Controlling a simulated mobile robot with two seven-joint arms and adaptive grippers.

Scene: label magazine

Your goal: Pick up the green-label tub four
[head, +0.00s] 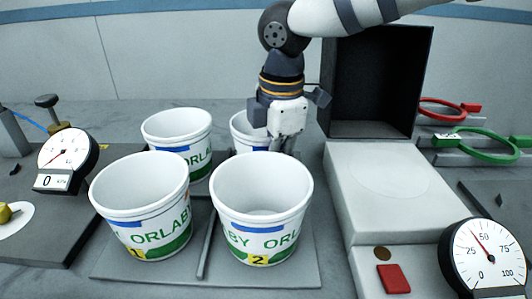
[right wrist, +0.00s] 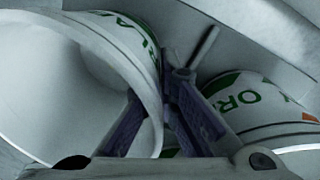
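Four white tubs with green-and-white labels stand on a grey tray (head: 300,268). Tub one (head: 139,195) is front left, tub two (head: 261,195) front right. A third tub (head: 176,135) is back left. The back-right tub (head: 242,133), by its place tub four, is partly hidden by my right gripper (head: 283,147) and tub two; its number is hidden. The gripper points down at its right rim. In the right wrist view a tub (right wrist: 60,80) fills the left, its rim seemingly between my fingers (right wrist: 168,85); contact is unclear. My left gripper is out of view.
A divider bar (head: 206,245) runs between the front tubs. Right of the tray are a pale box (head: 365,165), an open black case (head: 375,85) and a dial gauge (head: 483,256). Another gauge (head: 65,155) stands left. Another tub (right wrist: 250,110) is close right of my fingers.

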